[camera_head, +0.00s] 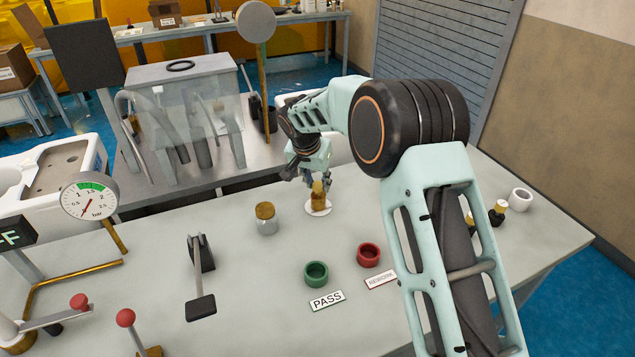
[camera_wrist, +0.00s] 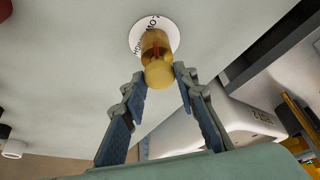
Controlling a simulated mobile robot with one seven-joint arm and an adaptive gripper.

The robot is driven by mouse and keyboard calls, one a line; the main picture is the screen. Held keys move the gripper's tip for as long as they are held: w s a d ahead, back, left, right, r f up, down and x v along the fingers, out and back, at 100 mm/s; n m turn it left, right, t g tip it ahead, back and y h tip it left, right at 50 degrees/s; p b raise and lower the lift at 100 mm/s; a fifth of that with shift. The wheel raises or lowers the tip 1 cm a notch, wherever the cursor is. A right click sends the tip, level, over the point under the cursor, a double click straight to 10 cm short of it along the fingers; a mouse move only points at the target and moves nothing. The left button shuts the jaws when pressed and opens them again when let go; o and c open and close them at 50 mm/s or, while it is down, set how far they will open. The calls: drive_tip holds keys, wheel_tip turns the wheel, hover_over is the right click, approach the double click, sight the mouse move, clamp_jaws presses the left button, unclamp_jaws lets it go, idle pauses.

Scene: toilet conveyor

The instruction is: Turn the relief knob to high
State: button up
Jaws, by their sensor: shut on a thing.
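The relief knob (camera_head: 319,200) is a brass knob on a round white dial plate (camera_head: 311,210) on the grey table in the head view. In the wrist view the relief knob (camera_wrist: 158,70) stands in front of the dial plate (camera_wrist: 172,27), with printed lettering partly hidden behind it. A small reddish mark shows on the knob's side; which word it points at I cannot tell. My gripper (camera_head: 317,181) comes down over the knob from above. In the wrist view my gripper (camera_wrist: 160,77) has one finger on each side of the knob and is shut on it.
A brass-lidded jar (camera_head: 266,222) stands left of the dial. A green ring (camera_head: 316,274) and a red ring (camera_head: 369,255) lie in front, by PASS (camera_head: 327,301) and second labels. A pressure gauge (camera_head: 90,197) and red-knobbed levers are at left.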

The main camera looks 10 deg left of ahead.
drive_tip(key=n+y, duration=0.1)
drive_tip(key=n, duration=0.1)
drive_tip(key=n+b, duration=0.1)
drive_tip(key=n, duration=0.1)
drive_tip(key=shift+d+n+y, duration=0.2)
drive_tip(key=shift+n+y, duration=0.1)
drive_tip(key=shift+y, duration=0.1)
drive_tip(key=n+y+p, duration=0.1)
drive_tip(key=n, duration=0.2)
drive_tip(key=n+g+y+p, duration=0.1)
drive_tip(key=n, duration=0.2)
drive_tip(key=shift+w+d+r, duration=0.1)
drive_tip(key=shift+w+r, duration=0.05)
drive_tip(key=shift+w, duration=0.05)
drive_tip(key=n+g, duration=0.1)
drive_tip(key=n, duration=0.2)
drive_tip(key=n+g+y+p, duration=0.1)
drive_tip(key=n, duration=0.1)
drive_tip(key=shift+w+n, duration=0.1)
drive_tip(key=shift+n, duration=0.3)
drive_tip(key=n+g+p, duration=0.1)
drive_tip(key=n+g, duration=0.1)
drive_tip(key=n, duration=0.3)
drive_tip(key=shift+w, duration=0.1)
drive_tip(key=shift+n, duration=0.3)
drive_tip(key=o, duration=1.1)
drive_tip(key=shift+o, duration=0.2)
